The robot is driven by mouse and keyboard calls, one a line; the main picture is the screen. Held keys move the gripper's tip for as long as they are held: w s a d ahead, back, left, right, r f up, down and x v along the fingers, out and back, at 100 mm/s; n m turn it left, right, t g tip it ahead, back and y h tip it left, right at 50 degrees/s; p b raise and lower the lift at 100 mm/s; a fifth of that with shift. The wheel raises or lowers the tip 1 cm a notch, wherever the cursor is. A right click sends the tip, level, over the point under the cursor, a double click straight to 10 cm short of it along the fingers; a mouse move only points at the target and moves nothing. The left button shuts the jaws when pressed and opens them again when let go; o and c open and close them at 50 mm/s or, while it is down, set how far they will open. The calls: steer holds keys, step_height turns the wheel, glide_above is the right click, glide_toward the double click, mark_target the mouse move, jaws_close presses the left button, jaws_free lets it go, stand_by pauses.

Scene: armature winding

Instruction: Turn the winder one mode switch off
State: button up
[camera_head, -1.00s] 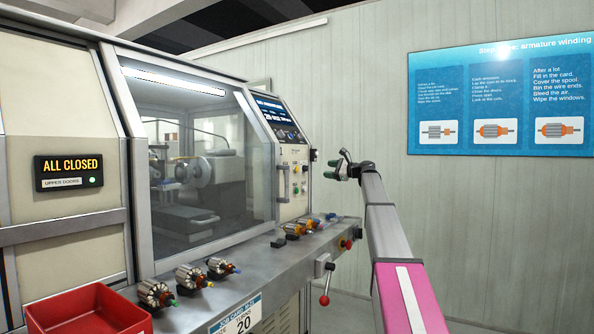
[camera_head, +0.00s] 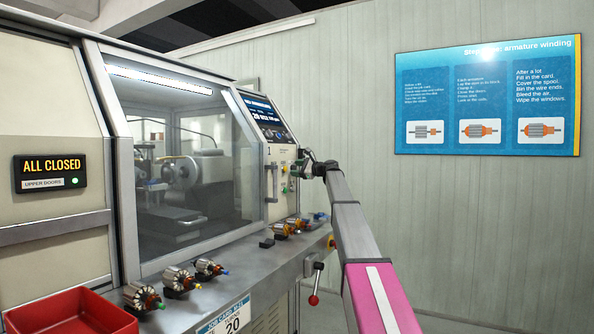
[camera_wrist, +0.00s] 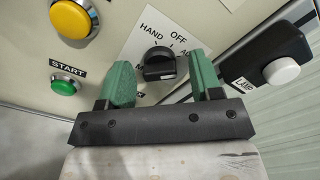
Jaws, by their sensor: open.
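The mode switch (camera_wrist: 157,54) is a black rotary knob on a white plate in the wrist view. The plate reads HAND at upper left and OFF at the top, with a label starting with A at right, partly hidden by a finger. I cannot tell surely which label the knob points to. My gripper (camera_wrist: 161,78) is open, its green fingers on either side of the knob; contact cannot be told. In the head view my gripper (camera_head: 304,168) is at the winder's control panel (camera_head: 281,155), hiding the switch there.
A yellow button (camera_wrist: 72,18) and a green START button (camera_wrist: 65,85) lie left of the switch. A black box with a white button (camera_wrist: 281,71) labelled LAMP is close at right.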

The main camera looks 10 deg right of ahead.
steer(key=c, duration=0.9)
steer(key=shift+n, duration=0.4)
steer(key=n, duration=0.3)
steer(key=shift+n, duration=2.5)
steer(key=o, duration=0.9)
